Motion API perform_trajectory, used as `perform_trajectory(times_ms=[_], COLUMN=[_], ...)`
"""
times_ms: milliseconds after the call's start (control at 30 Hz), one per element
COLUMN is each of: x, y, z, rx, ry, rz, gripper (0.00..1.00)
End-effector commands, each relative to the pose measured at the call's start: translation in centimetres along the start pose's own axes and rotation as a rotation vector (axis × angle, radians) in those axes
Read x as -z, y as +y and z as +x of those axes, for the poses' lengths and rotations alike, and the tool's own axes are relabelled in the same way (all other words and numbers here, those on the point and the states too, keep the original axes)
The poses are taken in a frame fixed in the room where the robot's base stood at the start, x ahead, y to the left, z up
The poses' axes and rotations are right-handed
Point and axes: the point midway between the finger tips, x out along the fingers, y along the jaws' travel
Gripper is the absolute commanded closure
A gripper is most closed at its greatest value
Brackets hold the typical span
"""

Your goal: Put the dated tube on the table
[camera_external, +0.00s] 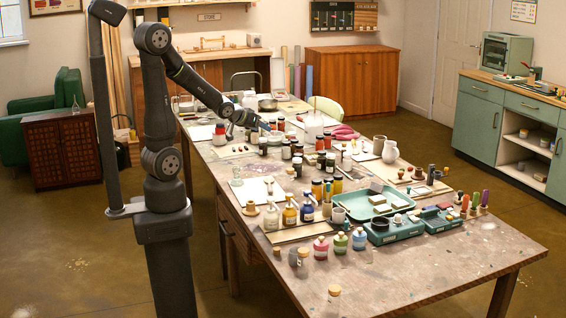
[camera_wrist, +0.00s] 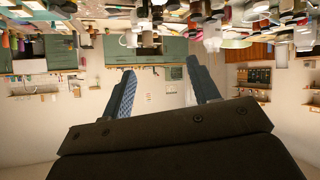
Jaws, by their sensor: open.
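My gripper (camera_external: 256,121) is over the far half of the long work table (camera_external: 395,282), close to the bottles there. In the wrist view, which looks upside down, its two fingers (camera_wrist: 163,82) stand wide apart with nothing between them. I cannot tell which thing is the dated tube, as no date is readable. Several slim coloured upright pieces, one of them orange (camera_external: 465,202), stand near the table's right edge. The table is crowded with jars and bottles, and some things behind them are hidden.
A teal tray (camera_external: 346,199) holds small blocks. Dropper bottles (camera_external: 290,214) and corked jars (camera_external: 320,247) stand along the near left side. A white pitcher (camera_external: 390,152) stands at the right edge. The table's front corner is mostly bare. Green cabinets (camera_external: 488,112) stand apart at right.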

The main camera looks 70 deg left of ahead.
Motion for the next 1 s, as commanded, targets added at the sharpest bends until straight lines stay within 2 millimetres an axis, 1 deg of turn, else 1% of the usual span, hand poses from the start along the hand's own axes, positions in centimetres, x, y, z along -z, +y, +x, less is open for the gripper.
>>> perform_trajectory(times_ms=[33, 167, 267, 300, 433, 567, 600, 667, 700, 800, 1000], x=[-0.2, -1.2, -2.4, -2.9, -4.3, -4.5, -4.2, -3.5, -2.9, -0.9, 3.4], y=[-1.3, -4.3, -6.4, -7.1, -7.9, -7.2, -6.8, -6.2, -5.7, -4.9, -4.3], z=[0.6, 1.9, 2.8, 3.0, 3.6, 4.0, 4.1, 4.1, 4.1, 4.0, 3.4], rx=[0.042, 0.153, 0.238, 0.27, 0.335, 0.346, 0.337, 0.313, 0.29, 0.219, 0.049], ry=[-0.038, -0.155, -0.272, -0.325, -0.501, -0.688, -0.748, -0.836, -0.895, -1.027, -1.243], rz=[-0.067, -0.288, -0.509, -0.607, -0.927, -1.238, -1.331, -1.461, -1.541, -1.703, -1.913], gripper=[0.45, 0.45, 0.45, 0.45, 0.45, 0.45, 0.45, 0.45, 0.45, 0.45, 0.45])
